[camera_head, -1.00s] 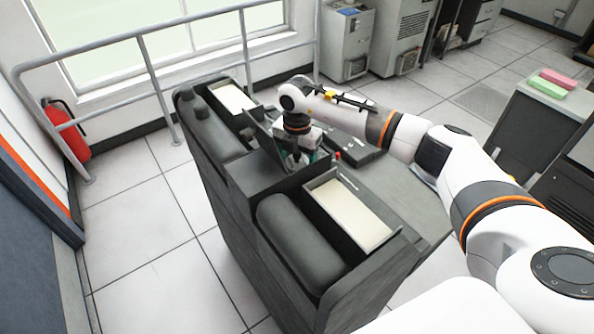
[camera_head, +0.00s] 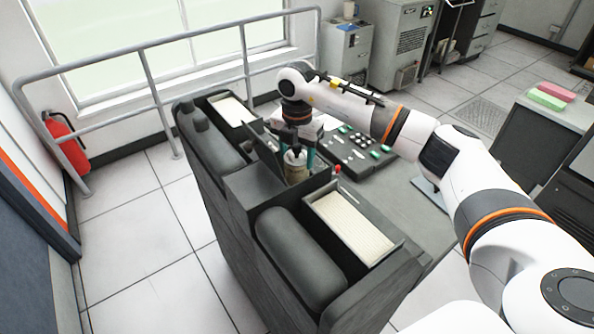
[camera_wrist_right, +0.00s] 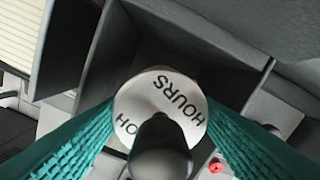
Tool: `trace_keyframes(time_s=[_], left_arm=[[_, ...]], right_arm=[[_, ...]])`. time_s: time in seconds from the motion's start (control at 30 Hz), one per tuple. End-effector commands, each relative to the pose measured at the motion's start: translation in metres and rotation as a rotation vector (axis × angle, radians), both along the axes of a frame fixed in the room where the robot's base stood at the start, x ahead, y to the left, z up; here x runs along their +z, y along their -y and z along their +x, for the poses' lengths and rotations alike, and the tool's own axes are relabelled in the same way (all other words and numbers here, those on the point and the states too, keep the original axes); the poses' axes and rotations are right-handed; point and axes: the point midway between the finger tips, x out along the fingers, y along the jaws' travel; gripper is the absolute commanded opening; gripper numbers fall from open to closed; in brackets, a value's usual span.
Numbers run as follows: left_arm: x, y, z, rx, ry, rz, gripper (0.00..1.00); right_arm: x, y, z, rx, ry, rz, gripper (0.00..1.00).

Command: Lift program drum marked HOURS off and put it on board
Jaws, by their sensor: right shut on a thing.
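The program drum (camera_head: 296,168) is pale, with a white top. The wrist view shows HOURS lettered on the drum's top (camera_wrist_right: 188,92) around a dark central knob. My right gripper (camera_head: 298,154) is shut on it, with the green fingers on either side in the wrist view. The drum is upright, at or just above the open dark compartment of the card punch (camera_head: 243,184); its lower part is hidden. A dark board (camera_head: 372,163) with several white and green pieces lies on the desk behind and right of the gripper. My left gripper is not in view.
A raised dark lid panel (camera_head: 266,148) stands close left of the drum. A card tray (camera_head: 394,243) is in front right, and a red knob (camera_head: 337,169) sits nearby. The grey desktop (camera_head: 405,205) right of the machine has bare room.

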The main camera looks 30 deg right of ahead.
Motion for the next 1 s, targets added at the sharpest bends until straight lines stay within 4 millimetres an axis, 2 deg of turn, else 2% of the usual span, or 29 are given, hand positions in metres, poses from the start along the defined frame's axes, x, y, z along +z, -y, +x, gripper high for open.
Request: trace_keyframes(time_s=[0.1,0.3,1.0], left_arm=[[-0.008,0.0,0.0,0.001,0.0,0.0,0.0],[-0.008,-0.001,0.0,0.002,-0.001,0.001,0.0],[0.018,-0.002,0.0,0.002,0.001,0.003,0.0]], right_arm=[[0.021,0.0,0.001,0.0,0.005,0.0,0.09],[0.045,0.0,0.0,0.0,0.001,0.0,0.09],[0.082,0.0,0.0,0.0,0.001,0.001,0.09]])
